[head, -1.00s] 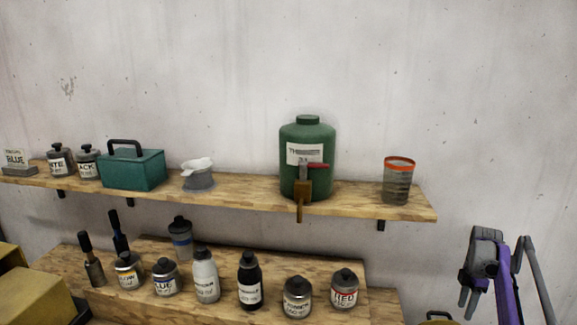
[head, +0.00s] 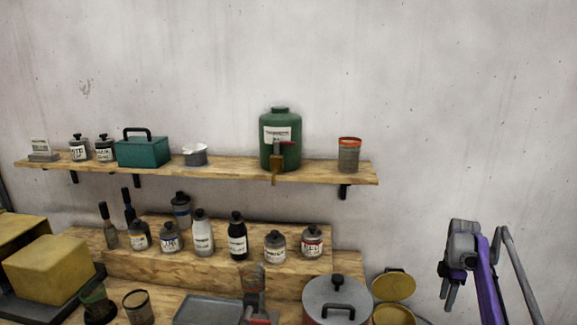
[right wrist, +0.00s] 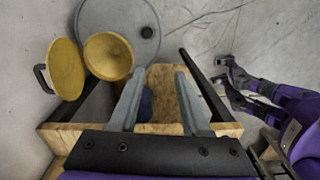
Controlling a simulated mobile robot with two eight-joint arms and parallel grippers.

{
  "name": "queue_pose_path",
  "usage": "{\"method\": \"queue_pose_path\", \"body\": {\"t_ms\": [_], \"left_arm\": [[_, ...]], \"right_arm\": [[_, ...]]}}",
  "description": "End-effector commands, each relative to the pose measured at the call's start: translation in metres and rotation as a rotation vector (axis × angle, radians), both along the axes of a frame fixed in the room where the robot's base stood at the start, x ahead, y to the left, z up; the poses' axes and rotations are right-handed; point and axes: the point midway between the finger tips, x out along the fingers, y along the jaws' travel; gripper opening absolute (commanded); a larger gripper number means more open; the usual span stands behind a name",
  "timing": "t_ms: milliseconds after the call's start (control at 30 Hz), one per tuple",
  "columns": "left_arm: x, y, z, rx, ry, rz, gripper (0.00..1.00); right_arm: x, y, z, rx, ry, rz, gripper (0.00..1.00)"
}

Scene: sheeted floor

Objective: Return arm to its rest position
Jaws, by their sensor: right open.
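My right gripper (head: 449,288) is at the lower right of the head view, on its purple arm, in front of the bare wall and right of the shelves. Its grey fingers point down and are empty. In the right wrist view, the two fingers (right wrist: 157,98) are spread apart, with nothing gripped between them. The wooden bench edge shows behind them. My left gripper is not seen in the head view.
A wooden shelf (head: 230,174) holds a green dispenser (head: 281,151) and a teal box (head: 143,153). Below are several paint bottles, a lidded grey pot (head: 336,303) and an open yellow container (head: 394,286). The wall right of the shelf is clear.

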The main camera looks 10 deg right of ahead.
Motion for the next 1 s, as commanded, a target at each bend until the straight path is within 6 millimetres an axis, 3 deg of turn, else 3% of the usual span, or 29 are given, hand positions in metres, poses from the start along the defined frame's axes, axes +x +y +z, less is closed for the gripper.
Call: {"method": "queue_pose_path", "body": {"t_ms": [233, 467, 733, 1000], "left_arm": [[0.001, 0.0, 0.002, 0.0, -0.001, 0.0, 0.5], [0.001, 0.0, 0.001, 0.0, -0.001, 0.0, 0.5], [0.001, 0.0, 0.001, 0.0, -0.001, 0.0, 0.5], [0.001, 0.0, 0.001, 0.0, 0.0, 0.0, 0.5]], "right_arm": [[0.006, 0.075, 0.041, -0.04, -0.071, -0.163, 0.47], [-0.02, 0.173, 0.072, -0.051, -0.177, -0.385, 0.47], [-0.091, 0.279, 0.076, 0.004, -0.314, -0.663, 0.47], [-0.185, 0.359, 0.038, 0.132, -0.427, -0.934, 0.47]]}}
